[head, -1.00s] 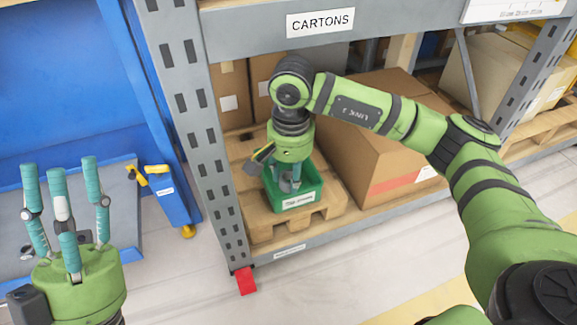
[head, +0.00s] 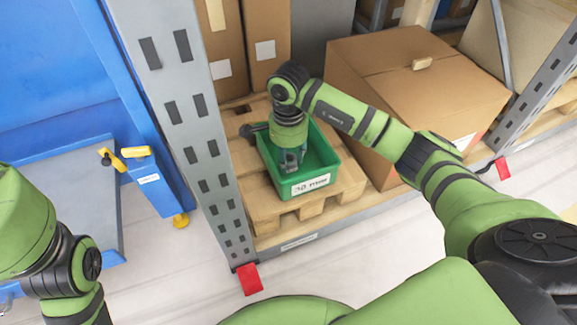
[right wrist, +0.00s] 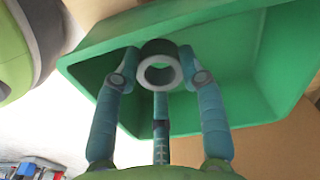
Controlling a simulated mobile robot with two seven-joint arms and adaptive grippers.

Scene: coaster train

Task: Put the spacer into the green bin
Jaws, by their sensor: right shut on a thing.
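The green bin (head: 328,166) stands on a wooden pallet in the rack and has a white "30 mm" label on its front. My right gripper (head: 291,161) points down into the bin's opening. In the right wrist view, its teal fingers (right wrist: 160,88) are shut on the spacer (right wrist: 158,47), a short ring with a dark outside and a pale end face. The bin's green wall (right wrist: 100,75) shows behind the spacer. I cannot tell how far the spacer is above the bin floor. My left gripper is out of view; only part of the left arm shows.
A grey rack upright (head: 190,130) stands close left of the bin. The pallet (head: 345,190) carries the bin, with a large carton (head: 425,95) to its right and tall cartons (head: 265,45) behind. A blue unit (head: 55,70) is at the left.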

